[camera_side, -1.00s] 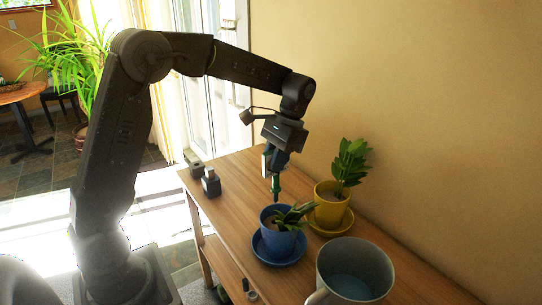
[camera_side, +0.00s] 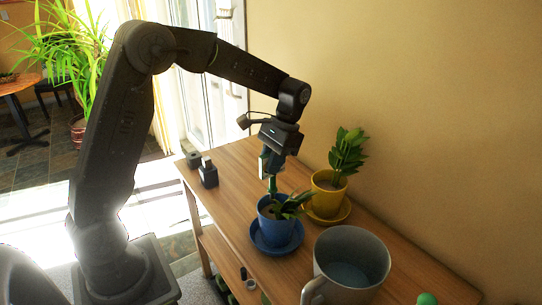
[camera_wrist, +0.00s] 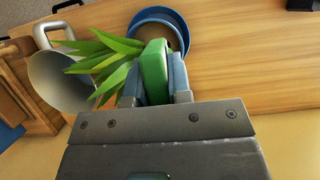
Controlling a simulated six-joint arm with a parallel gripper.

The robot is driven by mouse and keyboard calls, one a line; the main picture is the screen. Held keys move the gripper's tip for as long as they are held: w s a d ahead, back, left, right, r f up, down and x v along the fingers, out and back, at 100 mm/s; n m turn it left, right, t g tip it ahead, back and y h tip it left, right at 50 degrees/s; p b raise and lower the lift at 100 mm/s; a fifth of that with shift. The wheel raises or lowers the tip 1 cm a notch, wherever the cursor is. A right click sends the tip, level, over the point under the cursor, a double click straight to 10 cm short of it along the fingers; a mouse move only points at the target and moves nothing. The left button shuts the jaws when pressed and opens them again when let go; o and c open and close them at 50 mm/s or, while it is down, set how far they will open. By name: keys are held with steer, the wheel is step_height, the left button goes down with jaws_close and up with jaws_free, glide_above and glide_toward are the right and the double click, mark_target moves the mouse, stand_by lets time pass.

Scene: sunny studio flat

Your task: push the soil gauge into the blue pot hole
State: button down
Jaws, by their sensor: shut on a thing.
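The green soil gauge (camera_side: 272,185) is held upright by my gripper (camera_side: 271,170), which is shut on it. Its lower end is at the blue pot's mouth, near the rim; whether it touches the soil or the hole is hidden. The blue pot (camera_side: 275,228) holds a leafy plant (camera_side: 290,204) and stands on a blue saucer (camera_side: 258,243). In the wrist view the gauge (camera_wrist: 154,70) is between my gripper's fingers (camera_wrist: 155,85), overlapping the blue pot's rim (camera_wrist: 160,14). The hole itself is not visible.
A yellow pot (camera_side: 326,198) with a plant stands close behind to the right. A large grey mug (camera_side: 352,255) stands in front right. Small dark blocks (camera_side: 207,175) sit at the bench's far left. Bare wood (camera_side: 232,168) lies left of the pots.

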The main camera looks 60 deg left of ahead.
mark_target(270, 190)
steer(key=shift+f, duration=1.25)
steer(key=shift+f, duration=2.7)
stand_by(3.2)
steer(key=shift+c, duration=2.4)
jaws_free()
steer(key=shift+s, duration=0.1)
